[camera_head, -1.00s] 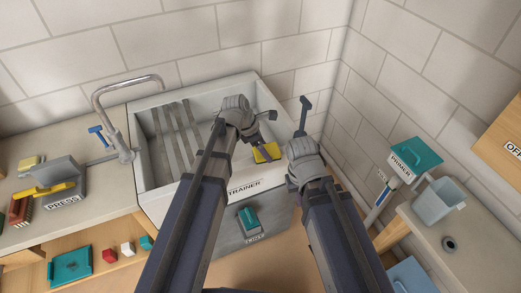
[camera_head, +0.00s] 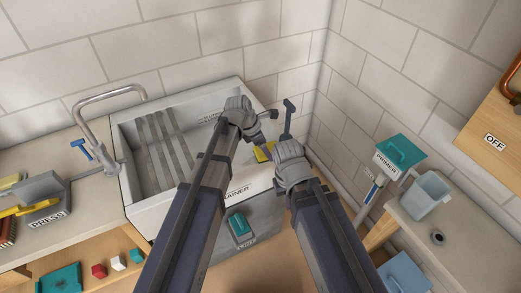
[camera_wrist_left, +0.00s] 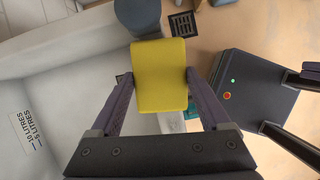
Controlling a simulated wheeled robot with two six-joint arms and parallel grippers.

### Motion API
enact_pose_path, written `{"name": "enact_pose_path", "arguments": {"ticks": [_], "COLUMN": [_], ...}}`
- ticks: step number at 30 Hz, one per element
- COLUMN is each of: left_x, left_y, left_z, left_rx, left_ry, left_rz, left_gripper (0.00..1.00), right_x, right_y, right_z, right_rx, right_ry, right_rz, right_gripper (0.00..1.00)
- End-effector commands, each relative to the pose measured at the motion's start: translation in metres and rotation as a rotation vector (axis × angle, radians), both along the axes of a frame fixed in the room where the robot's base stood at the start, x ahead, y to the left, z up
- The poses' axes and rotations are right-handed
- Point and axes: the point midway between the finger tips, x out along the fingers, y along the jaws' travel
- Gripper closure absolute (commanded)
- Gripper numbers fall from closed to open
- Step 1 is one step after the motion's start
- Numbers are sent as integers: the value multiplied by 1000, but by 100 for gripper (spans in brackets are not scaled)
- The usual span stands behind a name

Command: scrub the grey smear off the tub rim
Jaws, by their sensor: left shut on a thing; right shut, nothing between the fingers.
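My left gripper (camera_head: 262,144) is shut on a yellow sponge (camera_head: 262,153), at the right-hand side of the tub. In the left wrist view the sponge (camera_wrist_left: 160,75) sits squarely between both fingers. The white tub (camera_head: 124,172) has its rim running close by; I cannot tell whether the sponge touches it. The grey smear cannot be made out; arms and sponge cover part of the rim. My right gripper (camera_head: 289,118) is shut and empty, pointing up just right of the sponge.
A curved tap (camera_head: 105,97) stands at the tub's left, beside a counter with a grey press (camera_head: 42,187). At right are a primer box (camera_head: 399,152), a light-blue bucket (camera_head: 425,195) on a shelf and an OFF panel (camera_head: 495,138). The wall is close behind the tub.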

Motion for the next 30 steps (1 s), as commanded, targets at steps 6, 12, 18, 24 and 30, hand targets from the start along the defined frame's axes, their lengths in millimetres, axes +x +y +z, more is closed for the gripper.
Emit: {"name": "enact_pose_path", "arguments": {"ticks": [6,12,18,24,30], "left_x": [0,-2,-10,-18,-20], "left_y": [0,2,14,29,32], "left_z": [-4,-3,-3,-2,-2], "left_rx": [0,2,5,5,5], "left_ry": [0,1,3,3,2], "left_rz": [0,0,1,2,0], "left_gripper": [64,64,64,64,64], "right_x": [0,0,0,0,0], "right_y": [0,0,0,0,0], "right_z": [-4,-3,-2,-1,-1], "right_rx": [0,0,0,0,0], "right_ry": [0,0,0,0,0], "right_rz": [0,0,0,0,0], "right_gripper": [100,100,100,100,100]}}
